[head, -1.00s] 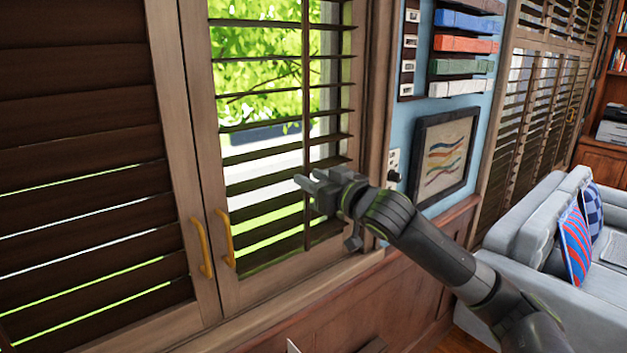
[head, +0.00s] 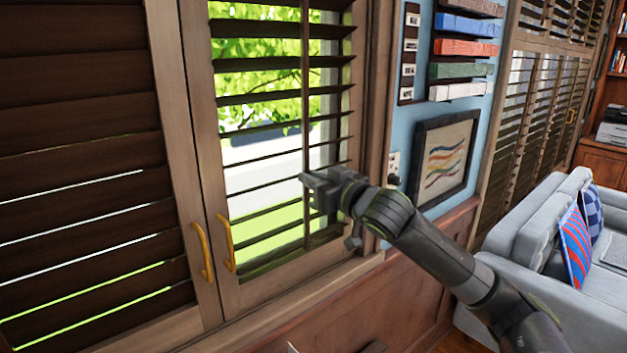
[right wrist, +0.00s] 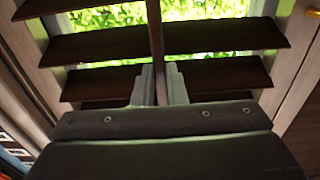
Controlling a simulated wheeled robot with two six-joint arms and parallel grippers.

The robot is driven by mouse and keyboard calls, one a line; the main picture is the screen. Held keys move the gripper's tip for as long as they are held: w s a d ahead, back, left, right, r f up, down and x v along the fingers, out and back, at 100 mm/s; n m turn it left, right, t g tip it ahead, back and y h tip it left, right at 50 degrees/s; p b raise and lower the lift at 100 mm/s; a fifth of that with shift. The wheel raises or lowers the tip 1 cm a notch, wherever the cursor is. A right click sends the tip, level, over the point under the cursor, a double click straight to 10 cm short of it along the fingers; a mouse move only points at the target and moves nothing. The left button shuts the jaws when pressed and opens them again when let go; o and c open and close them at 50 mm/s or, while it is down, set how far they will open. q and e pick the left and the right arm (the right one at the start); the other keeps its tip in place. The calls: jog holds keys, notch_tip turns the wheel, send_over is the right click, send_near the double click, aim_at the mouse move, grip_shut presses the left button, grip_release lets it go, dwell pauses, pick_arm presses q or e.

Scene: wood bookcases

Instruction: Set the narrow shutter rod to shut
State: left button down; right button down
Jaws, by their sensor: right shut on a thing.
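The narrow shutter rod (head: 306,95) is a thin dark vertical bar in front of the slats of the right shutter panel (head: 204,130). The slats (head: 280,99) are tilted partly open, with green leaves and light showing between them. My right gripper (head: 307,184) is at the lower part of the rod. In the right wrist view the rod (right wrist: 155,40) runs down between the two grey fingers (right wrist: 160,85), which are shut on it. The exact contact is partly hidden by the gripper body. My left gripper is not in view.
The left shutter panel (head: 80,130) has nearly closed slats. Two yellow handles stand on the frames, one on the left panel (head: 202,250) and one on the right (head: 227,243). A framed picture (head: 443,157) and a grey sofa (head: 545,235) are to the right.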

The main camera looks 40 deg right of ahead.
aim_at(308, 161)
jog(key=r+p, duration=0.1)
jog(key=w+r+p, duration=0.1)
jog(key=r, duration=0.1)
jog(key=shift+r, duration=0.4)
jog(key=c, duration=1.5)
grip_release()
jog(key=shift+o, duration=0.2)
jog(key=shift+f, duration=0.2)
